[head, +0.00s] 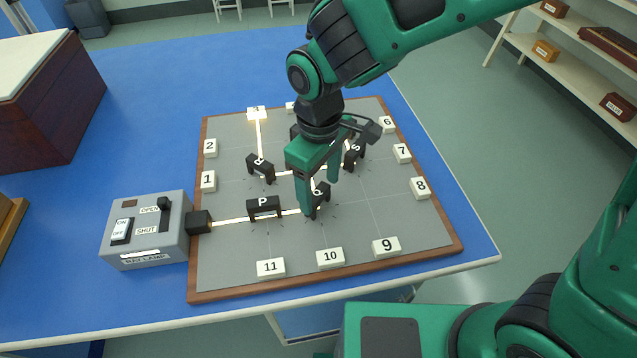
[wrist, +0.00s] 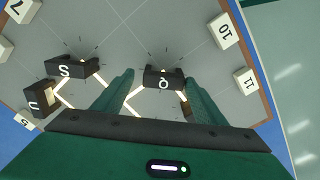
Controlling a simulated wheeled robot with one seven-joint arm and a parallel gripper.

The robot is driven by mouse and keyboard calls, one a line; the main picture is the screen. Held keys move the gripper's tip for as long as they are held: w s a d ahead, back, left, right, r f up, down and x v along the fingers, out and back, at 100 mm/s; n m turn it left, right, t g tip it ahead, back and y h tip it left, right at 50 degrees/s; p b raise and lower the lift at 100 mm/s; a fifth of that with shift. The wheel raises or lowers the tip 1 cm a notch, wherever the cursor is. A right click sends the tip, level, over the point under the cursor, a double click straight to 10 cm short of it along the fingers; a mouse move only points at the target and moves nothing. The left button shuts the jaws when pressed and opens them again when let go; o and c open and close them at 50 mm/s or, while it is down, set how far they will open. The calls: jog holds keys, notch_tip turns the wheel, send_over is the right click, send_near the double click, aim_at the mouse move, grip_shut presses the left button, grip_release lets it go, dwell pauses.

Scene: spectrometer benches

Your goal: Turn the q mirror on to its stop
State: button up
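The q mirror (wrist: 163,78) is a small dark block with a white Q, standing on the grey board. In the head view the q mirror (head: 322,196) is partly hidden by my gripper. My gripper (head: 319,192) points down over it. In the wrist view my gripper (wrist: 160,76) is open, with one green finger on each side of the q mirror. Small gaps show between the block and the fingers, so it does not look gripped. Short dark marks surround the mirror on the board; its stop cannot be made out.
The board (head: 228,273) has numbered white blocks along its edges. Mirrors P (head: 264,206), R (head: 260,166) and S (head: 355,154) stand nearby. A grey lamp box (head: 146,232) at left sends a bright beam past P towards Q. A lit line runs from R to block 3 (head: 257,112).

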aim_at(320, 191)
jog(key=shift+s+a, duration=0.1)
jog(key=shift+r, duration=0.3)
notch_tip(320, 191, up, 10)
dwell(0.5)
dwell(0.3)
